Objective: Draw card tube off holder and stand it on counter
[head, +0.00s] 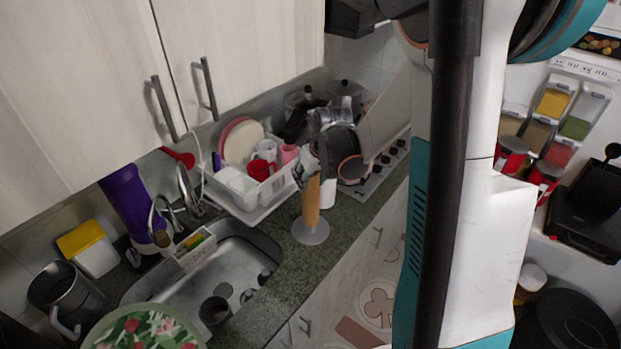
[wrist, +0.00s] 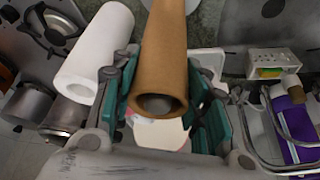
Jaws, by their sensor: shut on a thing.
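The brown card tube (head: 312,202) stands upright on the holder, whose round grey base (head: 310,232) rests on the counter beside the sink. My gripper (head: 308,172) is at the top of the tube. In the wrist view the tube (wrist: 165,50) lies between the teal finger pads of my gripper (wrist: 160,100), which is shut on it near its top end. A rounded grey tip, seemingly the holder's rod, shows inside the tube's open end. The tube's lower end looks close to the base; any small gap cannot be told.
A white roll (wrist: 97,48) stands close beside the tube, partly hidden in the head view (head: 328,193). A white dish rack (head: 250,208) with cups and plates is left of the tube. The sink (head: 225,275) is front left. The stove (head: 385,165) with pots is behind right.

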